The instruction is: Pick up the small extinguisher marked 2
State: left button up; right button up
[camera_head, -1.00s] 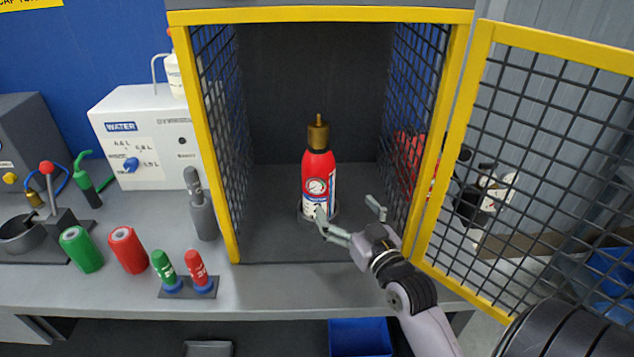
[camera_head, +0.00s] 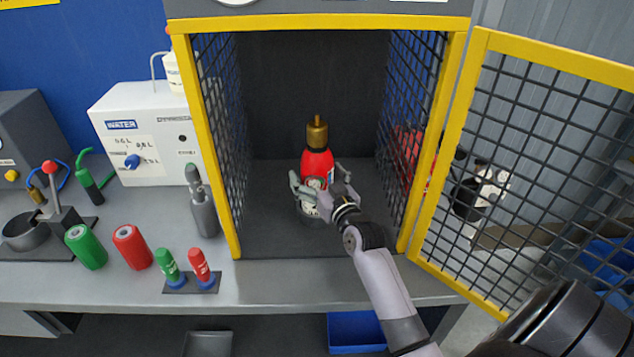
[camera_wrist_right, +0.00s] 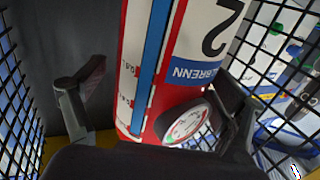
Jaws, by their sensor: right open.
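The small red extinguisher (camera_head: 317,160) with a brass top stands upright inside the yellow-framed mesh cage. My right gripper (camera_head: 318,178) is open in front of it, with one finger at each side of its body. In the right wrist view the extinguisher (camera_wrist_right: 185,102) fills the middle, between the two spread fingers. Its white label shows a large upside-down 2, and a round gauge (camera_wrist_right: 187,124) sits close to the palm. A gap shows between the left finger and the body; whether the right finger touches cannot be told. The gripper hides the lower body. My left gripper is not in view.
The mesh door (camera_head: 540,165) stands open at the right. The cage's left mesh wall (camera_head: 218,130) and its yellow posts flank the opening. On the bench at left are a grey cylinder (camera_head: 204,212), green and red canisters, and a white water unit (camera_head: 150,130).

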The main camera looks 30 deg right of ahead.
jog(key=shift+s, duration=0.1)
jog(key=c, duration=2)
jog(key=shift+r, duration=0.45)
jog(key=shift+c, duration=0.3)
jog(key=shift+d, duration=0.1)
